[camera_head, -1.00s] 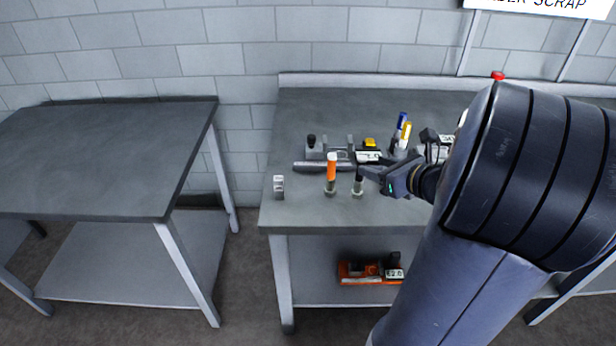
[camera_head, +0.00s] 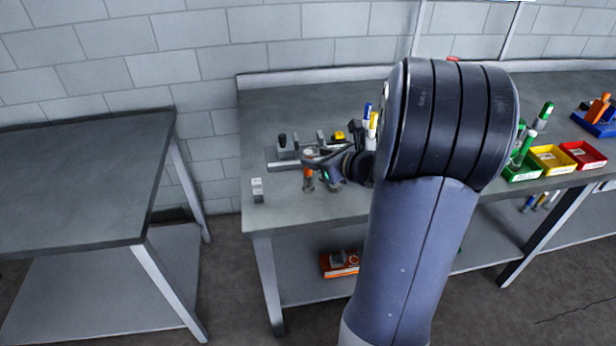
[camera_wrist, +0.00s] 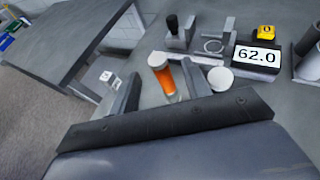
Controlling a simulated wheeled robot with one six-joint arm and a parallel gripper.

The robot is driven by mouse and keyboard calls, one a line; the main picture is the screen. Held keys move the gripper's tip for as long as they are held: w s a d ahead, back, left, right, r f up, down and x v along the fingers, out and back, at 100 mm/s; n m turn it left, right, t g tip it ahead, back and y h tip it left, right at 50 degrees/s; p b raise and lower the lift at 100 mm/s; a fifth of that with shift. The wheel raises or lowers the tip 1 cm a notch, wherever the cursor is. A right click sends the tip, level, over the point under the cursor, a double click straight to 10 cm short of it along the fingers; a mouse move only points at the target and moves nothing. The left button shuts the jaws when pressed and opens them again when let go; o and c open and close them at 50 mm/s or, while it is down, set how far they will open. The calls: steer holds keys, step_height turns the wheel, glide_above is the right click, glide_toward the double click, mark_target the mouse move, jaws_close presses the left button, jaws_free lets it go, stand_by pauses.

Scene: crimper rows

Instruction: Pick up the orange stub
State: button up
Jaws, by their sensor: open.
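The orange stub (camera_head: 308,172) stands upright near the front left of the workbench, with a pale top end. In the wrist view the orange stub (camera_wrist: 171,82) rises between my two fingers. My gripper (camera_head: 314,164) is open, and its fingers reach to either side of the stub in the wrist view (camera_wrist: 163,88). I cannot tell whether either finger touches it. In the head view the gripper partly covers the stub's upper part.
A round white-topped piece (camera_wrist: 220,78) stands close to the right finger. Behind are a black-knobbed block (camera_wrist: 174,35) and a display reading 62.0 (camera_wrist: 256,58). A small white block (camera_head: 258,190) stands left, near the bench's front edge. Coloured bins (camera_head: 552,158) are far right.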

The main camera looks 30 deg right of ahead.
steer(key=shift+x, duration=1.4)
steer(key=shift+c, duration=0.5)
jaws_close()
